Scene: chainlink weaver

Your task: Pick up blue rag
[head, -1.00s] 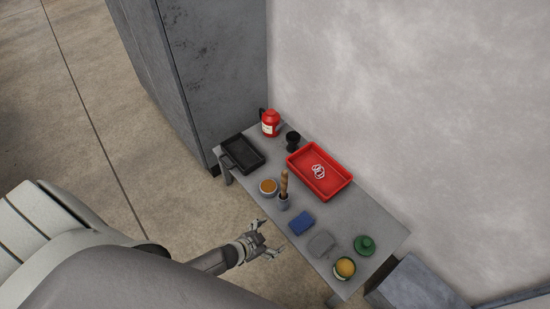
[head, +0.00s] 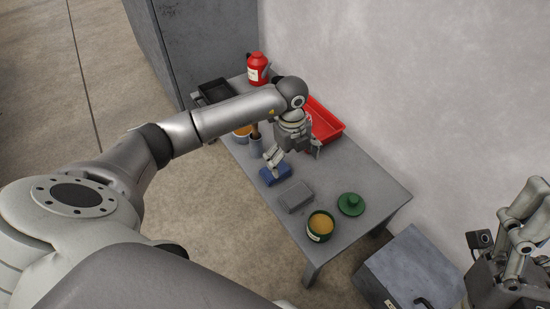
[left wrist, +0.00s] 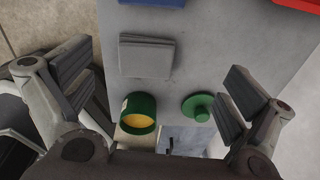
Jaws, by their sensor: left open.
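The blue rag (head: 274,176) lies folded on the grey table, left of the grey folded cloth. In the left wrist view only a strip of the blue rag (left wrist: 155,2) shows at the top edge. My left gripper (head: 293,157) is open and empty above the table, just above and to the right of the rag. One finger overlaps the rag's upper edge in the head view; I cannot tell whether they touch. In the left wrist view the fingers (left wrist: 160,85) are spread wide with nothing between them. My right gripper (head: 510,250) is partly in view at the lower right, away from the table.
The grey cloth (head: 295,197), an open green can (head: 320,224) and a green lid (head: 351,204) lie nearby.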

